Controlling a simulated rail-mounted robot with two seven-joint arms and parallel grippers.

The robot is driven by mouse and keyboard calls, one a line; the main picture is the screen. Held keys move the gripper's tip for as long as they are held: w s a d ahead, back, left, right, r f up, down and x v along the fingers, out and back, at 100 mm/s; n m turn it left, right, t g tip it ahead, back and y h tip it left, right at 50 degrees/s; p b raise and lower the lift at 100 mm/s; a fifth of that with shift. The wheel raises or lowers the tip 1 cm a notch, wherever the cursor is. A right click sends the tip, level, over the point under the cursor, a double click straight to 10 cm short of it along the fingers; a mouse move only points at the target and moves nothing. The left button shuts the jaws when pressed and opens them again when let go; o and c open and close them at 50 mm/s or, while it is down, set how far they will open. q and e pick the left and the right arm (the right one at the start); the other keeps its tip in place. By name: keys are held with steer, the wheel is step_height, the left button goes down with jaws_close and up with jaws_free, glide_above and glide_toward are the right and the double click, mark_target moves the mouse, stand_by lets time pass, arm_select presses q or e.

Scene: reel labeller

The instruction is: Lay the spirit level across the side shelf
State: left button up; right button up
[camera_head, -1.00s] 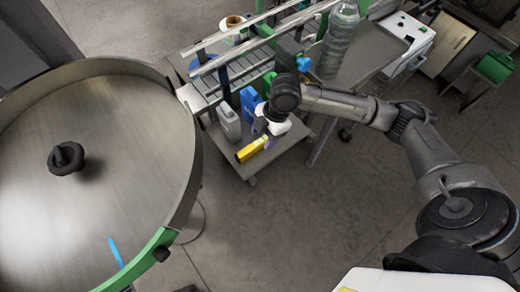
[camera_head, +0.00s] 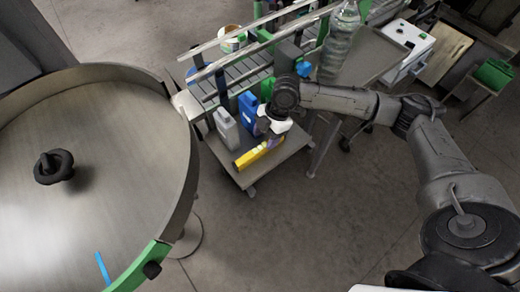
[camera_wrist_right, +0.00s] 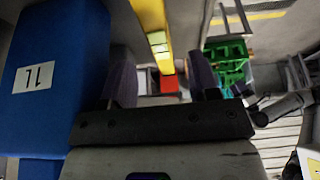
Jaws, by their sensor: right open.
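The yellow spirit level (camera_head: 247,158) lies across the side shelf (camera_head: 243,178), near its front edge, in the head view. In the right wrist view the level (camera_wrist_right: 153,22) shows a pale vial and a red end, seen between and beyond the fingers. My right gripper (camera_head: 270,141) is at the level's right part, above the shelf. Its purple-padded fingers (camera_wrist_right: 163,80) stand apart, on either side of the level in the wrist picture. I cannot tell whether they touch it. My left gripper is in neither current view.
A grey bottle (camera_head: 227,128) and a blue container (camera_head: 248,112) stand on the shelf behind the level; the blue one is close in the wrist view (camera_wrist_right: 58,62). The roller conveyor (camera_head: 225,84) is behind. A large round metal table (camera_head: 120,150) is at the left. Floor in front is clear.

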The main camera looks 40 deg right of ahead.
mark_target(260, 148)
steer(key=shift+x, duration=2.95)
steer(key=shift+c, duration=0.3)
jaws_close()
